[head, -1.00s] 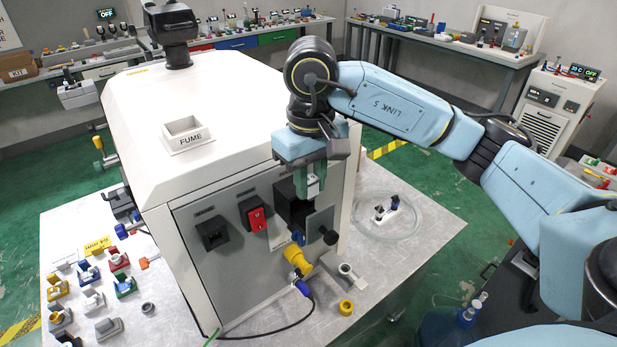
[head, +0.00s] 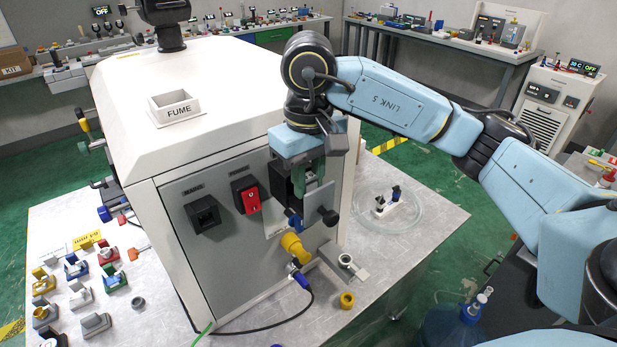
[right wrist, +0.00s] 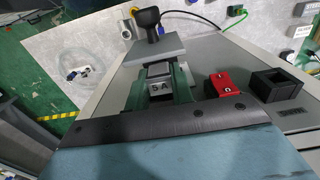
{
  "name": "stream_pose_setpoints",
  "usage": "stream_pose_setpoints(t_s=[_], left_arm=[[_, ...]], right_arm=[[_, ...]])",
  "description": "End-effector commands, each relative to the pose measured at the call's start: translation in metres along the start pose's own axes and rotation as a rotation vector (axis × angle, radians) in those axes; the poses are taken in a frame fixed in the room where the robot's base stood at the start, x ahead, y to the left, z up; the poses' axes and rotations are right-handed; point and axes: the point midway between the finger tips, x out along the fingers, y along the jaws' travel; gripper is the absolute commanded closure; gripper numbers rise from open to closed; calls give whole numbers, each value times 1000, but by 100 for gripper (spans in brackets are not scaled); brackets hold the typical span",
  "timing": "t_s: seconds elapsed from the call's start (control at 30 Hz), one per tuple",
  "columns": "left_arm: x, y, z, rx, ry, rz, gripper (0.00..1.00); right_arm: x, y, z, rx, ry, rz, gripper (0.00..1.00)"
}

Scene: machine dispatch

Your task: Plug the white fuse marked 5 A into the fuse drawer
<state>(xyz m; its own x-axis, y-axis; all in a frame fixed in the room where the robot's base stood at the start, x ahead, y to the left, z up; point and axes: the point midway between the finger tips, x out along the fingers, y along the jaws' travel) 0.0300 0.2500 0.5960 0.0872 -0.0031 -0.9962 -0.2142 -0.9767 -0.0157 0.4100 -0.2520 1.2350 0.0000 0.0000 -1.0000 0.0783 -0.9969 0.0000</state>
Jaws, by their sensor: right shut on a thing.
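The white fuse marked 5 A (right wrist: 158,87) is between the green fingers of my right gripper (right wrist: 158,92) in the right wrist view. My right gripper (head: 308,185) is shut on it and points down at the fuse drawer in the head view. The fuse drawer (head: 319,207) sticks out of the machine's grey front panel, with a black knob on its front. Its grey front and knob also show in the right wrist view (right wrist: 153,50). The fingers hide the fuse in the head view. I cannot tell whether the fuse is seated. My left gripper is not in view.
A red switch (head: 246,194) and a black socket (head: 203,215) sit left of the drawer. A yellow plug (head: 292,245) sticks out below it. A glass dish (head: 388,212) stands to the right. Several coloured parts (head: 76,267) lie at the table's left.

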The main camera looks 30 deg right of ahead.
Motion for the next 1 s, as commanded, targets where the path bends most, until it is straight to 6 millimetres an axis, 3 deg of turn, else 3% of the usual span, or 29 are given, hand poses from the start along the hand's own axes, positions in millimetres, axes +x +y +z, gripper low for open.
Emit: stream_pose_setpoints(t_s=[1.0], left_arm=[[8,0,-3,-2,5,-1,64]], right_arm=[[0,0,0,0,0,0,100]])
